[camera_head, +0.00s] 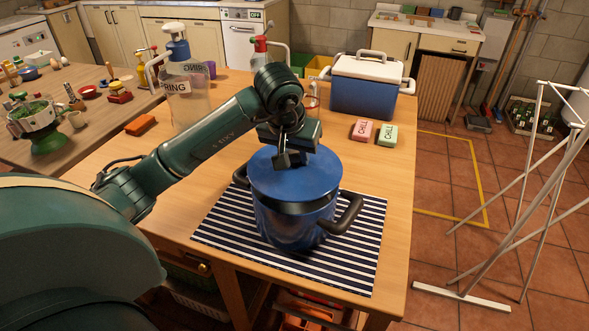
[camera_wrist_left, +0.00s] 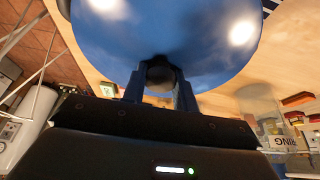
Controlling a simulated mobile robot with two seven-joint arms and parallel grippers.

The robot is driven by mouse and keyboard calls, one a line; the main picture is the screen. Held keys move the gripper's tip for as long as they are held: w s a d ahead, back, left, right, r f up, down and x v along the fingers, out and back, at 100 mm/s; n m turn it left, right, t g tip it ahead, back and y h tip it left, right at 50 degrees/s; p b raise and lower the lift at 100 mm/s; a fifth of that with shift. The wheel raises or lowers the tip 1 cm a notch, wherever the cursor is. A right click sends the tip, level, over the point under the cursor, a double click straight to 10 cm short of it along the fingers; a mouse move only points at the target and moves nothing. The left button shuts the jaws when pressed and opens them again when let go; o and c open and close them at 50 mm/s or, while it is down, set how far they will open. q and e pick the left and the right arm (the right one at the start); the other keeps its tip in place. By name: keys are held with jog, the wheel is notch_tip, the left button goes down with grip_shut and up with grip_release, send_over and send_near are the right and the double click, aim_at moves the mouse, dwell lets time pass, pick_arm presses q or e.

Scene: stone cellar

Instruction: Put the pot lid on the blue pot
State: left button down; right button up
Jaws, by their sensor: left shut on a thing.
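The blue pot (camera_head: 285,228) stands upright on a striped mat (camera_head: 353,240), its dark handles at left and right. The blue pot lid (camera_head: 315,179) is over the pot's mouth, roughly level. A dark band shows between the lid's front edge and the pot wall; I cannot tell whether the lid touches the rim. My left gripper (camera_head: 290,160) is shut on the lid's dark knob from above. In the left wrist view the knob (camera_wrist_left: 160,74) sits between the fingers, with the lid's glossy blue top (camera_wrist_left: 165,35) beyond. My right gripper is not in view.
A clear dispenser (camera_head: 188,100) is at the back left. A drying rack (camera_head: 535,200) stands on the floor at right.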

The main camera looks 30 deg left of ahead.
aim_at(295, 167)
pick_arm(q)
notch_tip(295, 167, down, 4)
jog(key=shift+r, duration=0.15)
jog(key=shift+f, duration=0.2)
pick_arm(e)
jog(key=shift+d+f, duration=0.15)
pick_arm(q)
jog(key=c, duration=1.1)
grip_release()
jog(key=shift+s+r, duration=0.15)
jog(key=shift+r, duration=0.35)
jog(key=v, duration=1.1)
jog(key=shift+s, duration=0.2)
jog(key=shift+d+f, duration=0.1)
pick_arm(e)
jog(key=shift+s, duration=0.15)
